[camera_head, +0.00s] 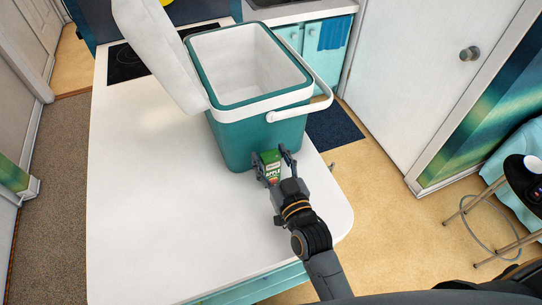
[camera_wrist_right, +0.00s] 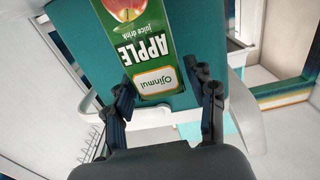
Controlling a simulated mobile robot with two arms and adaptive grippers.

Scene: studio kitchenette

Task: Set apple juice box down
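The apple juice box (camera_head: 271,168) is a green carton with an apple picture and white "APPLE" lettering. It is at the near right corner of the cooler, above or on the white counter; I cannot tell whether its base touches. My right gripper (camera_head: 272,159) has a finger on each side of the box, apparently gripping it. In the right wrist view the box (camera_wrist_right: 155,45) appears upside down between the fingertips (camera_wrist_right: 164,88), which sit close against its sides. My left gripper is not in view.
A teal cooler (camera_head: 240,145) with a white rim stands open on the white counter (camera_head: 160,220), its lid (camera_head: 160,50) tilted left and its handle (camera_head: 300,110) hanging right. The counter's left and near areas are clear. A black cooktop (camera_head: 125,62) lies behind.

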